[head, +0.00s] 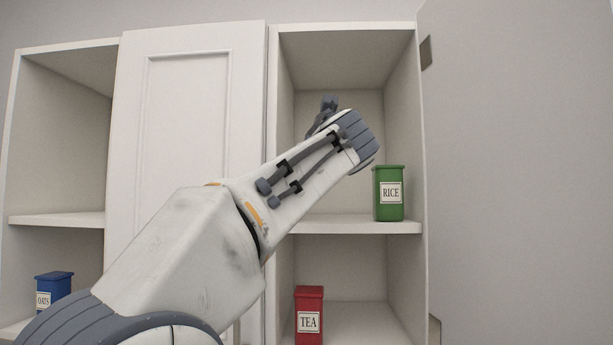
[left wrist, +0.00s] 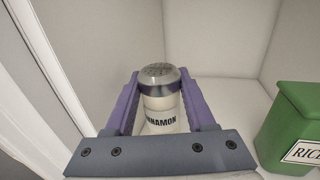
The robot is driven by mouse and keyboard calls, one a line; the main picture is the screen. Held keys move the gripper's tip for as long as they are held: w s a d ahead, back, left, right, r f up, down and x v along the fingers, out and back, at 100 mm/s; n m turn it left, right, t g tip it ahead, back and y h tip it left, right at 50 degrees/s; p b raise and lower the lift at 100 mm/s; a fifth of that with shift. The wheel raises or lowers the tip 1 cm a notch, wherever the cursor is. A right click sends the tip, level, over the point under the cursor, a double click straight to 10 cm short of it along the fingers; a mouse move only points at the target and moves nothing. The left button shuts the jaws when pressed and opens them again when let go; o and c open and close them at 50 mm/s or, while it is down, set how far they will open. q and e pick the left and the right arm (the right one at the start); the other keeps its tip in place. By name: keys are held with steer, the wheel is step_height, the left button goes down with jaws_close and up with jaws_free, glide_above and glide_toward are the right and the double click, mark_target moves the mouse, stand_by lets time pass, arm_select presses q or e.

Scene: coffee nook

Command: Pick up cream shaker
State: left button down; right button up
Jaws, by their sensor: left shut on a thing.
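The cream shaker (left wrist: 160,110) has a grey perforated lid and a label on which "NNAMON" can be read. It stands upright between the purple fingers of my left gripper (left wrist: 160,78), which is shut on it. In the head view my left arm reaches into the upper right shelf compartment; the arm hides the shaker there. Whether the shaker's base touches the shelf cannot be told. My right gripper is not in view.
A green rice tin (head: 389,194) stands on the same shelf (head: 345,227), right of the gripper, and also shows in the left wrist view (left wrist: 292,125). A red tea tin (head: 309,314) stands below. A blue oats tin (head: 53,291) is at lower left. A closed cabinet door (head: 180,130) lies between.

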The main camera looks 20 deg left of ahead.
arm_select(q)
steer(key=b+v, duration=0.4)
steer(key=v, duration=1.3)
steer(key=shift+s, duration=0.2)
steer(key=shift+d+f, duration=0.1)
steer(key=shift+f, duration=0.05)
